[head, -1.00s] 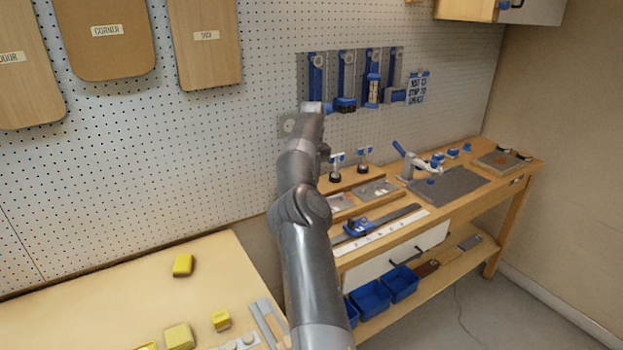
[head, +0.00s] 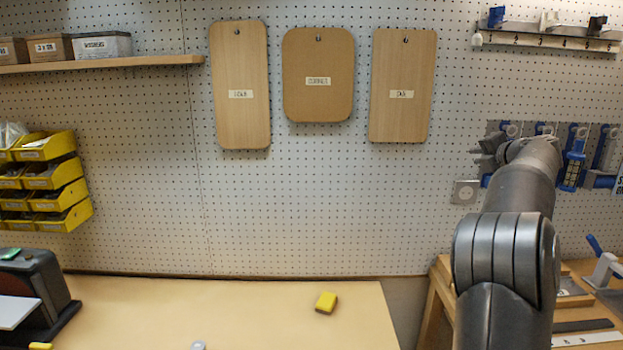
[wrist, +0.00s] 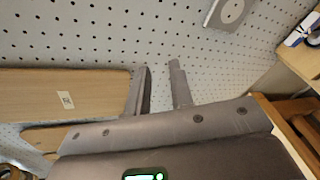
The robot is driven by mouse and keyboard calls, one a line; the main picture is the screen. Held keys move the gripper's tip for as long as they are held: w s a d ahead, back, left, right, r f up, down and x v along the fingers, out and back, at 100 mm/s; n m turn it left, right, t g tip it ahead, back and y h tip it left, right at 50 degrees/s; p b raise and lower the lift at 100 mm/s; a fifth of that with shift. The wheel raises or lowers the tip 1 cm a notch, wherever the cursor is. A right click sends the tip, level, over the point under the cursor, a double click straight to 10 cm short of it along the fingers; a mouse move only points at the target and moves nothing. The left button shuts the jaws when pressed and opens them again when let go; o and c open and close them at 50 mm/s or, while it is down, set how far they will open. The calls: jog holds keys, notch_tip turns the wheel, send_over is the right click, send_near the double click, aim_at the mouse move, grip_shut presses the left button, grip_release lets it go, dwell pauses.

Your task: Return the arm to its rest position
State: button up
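My arm reaches up the right side of the head view, with my gripper (head: 482,152) at its far end in front of the pegboard (head: 330,200). In the wrist view the two fingers of my gripper (wrist: 159,68) stand apart with bare pegboard showing between them. Nothing is held. The gripper appears clear of the board, though the exact distance is hard to tell.
Wooden template boards (head: 240,120) hang at the centre. A wall socket plate (head: 465,192) and blue clamps (head: 573,160) are near my gripper. A yellow block (head: 326,302) lies on the light table (head: 250,310). Yellow bins (head: 48,175) are at left.

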jog(key=s+r+m+t+h, duration=0.4)
jog(key=s+r+m, duration=0.2)
jog(key=r+m, duration=0.15)
jog(key=s+a+m+g+h, duration=0.2)
jog(key=s+a+m+h, duration=0.2)
jog(key=s+m, duration=0.6)
jog(key=s+a+f+m+g+y, duration=0.3)
jog(key=s+a+f+g, duration=0.2)
jog(key=s+a+f, duration=0.8)
jog(key=s+a+f+m+g+y, duration=0.3)
jog(key=s+a+f, duration=1)
jog(key=s, duration=0.7)
jog(key=f+m+g, duration=0.1)
jog(key=g, duration=0.1)
jog(key=shift+a+f+g, duration=0.15)
jog(key=shift+a+g, duration=0.05)
jog(key=shift+g, duration=0.2)
jog(key=shift+m, duration=0.25)
